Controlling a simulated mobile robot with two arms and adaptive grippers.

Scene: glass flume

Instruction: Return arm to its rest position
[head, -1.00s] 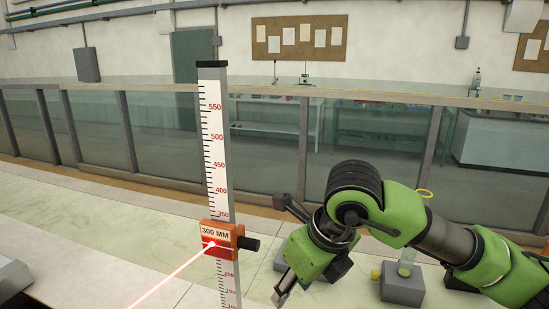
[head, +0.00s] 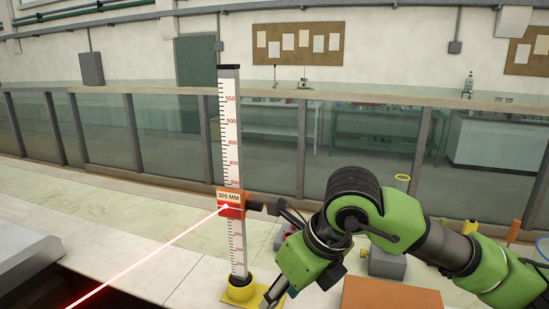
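My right arm comes in from the right. Its gripper (head: 279,252) is open, with its two dark fingers well apart and nothing visible between them. The upper finger shows close to the black knob (head: 262,207) of the orange slider (head: 230,197); I cannot tell whether they touch. The slider is labelled 300 MM and sits on an upright white scale post (head: 231,130). My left gripper is not in view.
A red laser line (head: 150,253) runs from the lower left to the slider. A grey slab (head: 22,245) lies at left. Glass panels (head: 165,130) stand behind.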

